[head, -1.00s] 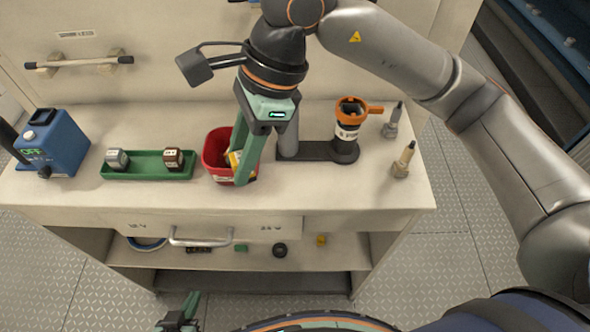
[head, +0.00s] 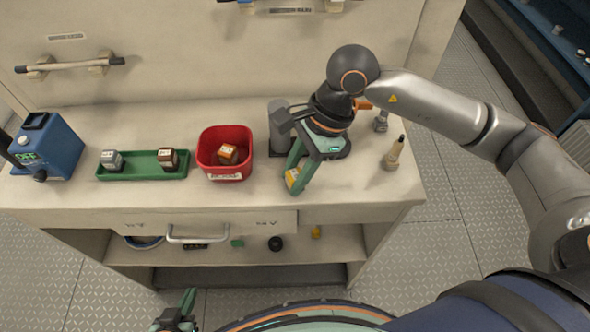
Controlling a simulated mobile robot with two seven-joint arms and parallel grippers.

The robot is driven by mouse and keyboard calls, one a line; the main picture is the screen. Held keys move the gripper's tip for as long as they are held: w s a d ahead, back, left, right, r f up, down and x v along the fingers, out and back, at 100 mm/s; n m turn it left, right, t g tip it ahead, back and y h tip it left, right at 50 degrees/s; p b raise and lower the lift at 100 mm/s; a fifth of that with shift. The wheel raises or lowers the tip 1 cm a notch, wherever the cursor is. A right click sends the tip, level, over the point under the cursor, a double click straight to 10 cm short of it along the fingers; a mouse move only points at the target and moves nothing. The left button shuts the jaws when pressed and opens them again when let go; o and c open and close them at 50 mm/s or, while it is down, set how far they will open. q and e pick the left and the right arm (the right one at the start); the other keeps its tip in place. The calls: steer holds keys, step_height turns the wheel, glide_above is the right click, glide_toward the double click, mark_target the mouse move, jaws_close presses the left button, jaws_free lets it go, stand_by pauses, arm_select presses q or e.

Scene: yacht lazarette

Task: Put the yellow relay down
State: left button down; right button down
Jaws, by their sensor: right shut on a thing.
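The yellow relay (head: 292,178) is between the fingertips of my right gripper (head: 297,180). The gripper is shut on it and points down over the bench top (head: 250,200), right of the red bin. The fingers hide part of the relay. I cannot tell whether it touches the bench. My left gripper (head: 178,312) is low at the bottom edge, away from the bench; its jaw opening is unclear.
The red bin (head: 225,174) holds an orange-brown relay (head: 228,153). A green tray (head: 143,175) holds a grey and a brown relay. A blue box (head: 52,148) stands left. A tan-handled tool (head: 394,153) stands right.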

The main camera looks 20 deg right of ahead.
steer(key=shift+f, duration=0.2)
steer(key=c, duration=0.6)
jaws_free()
steer(key=shift+r, duration=0.1)
steer(key=shift+r, duration=0.2)
steer(key=v, duration=1.1)
steer(key=shift+d+r+b, duration=0.15)
steer(key=shift+r+b, duration=0.2)
steer(key=shift+r, duration=0.05)
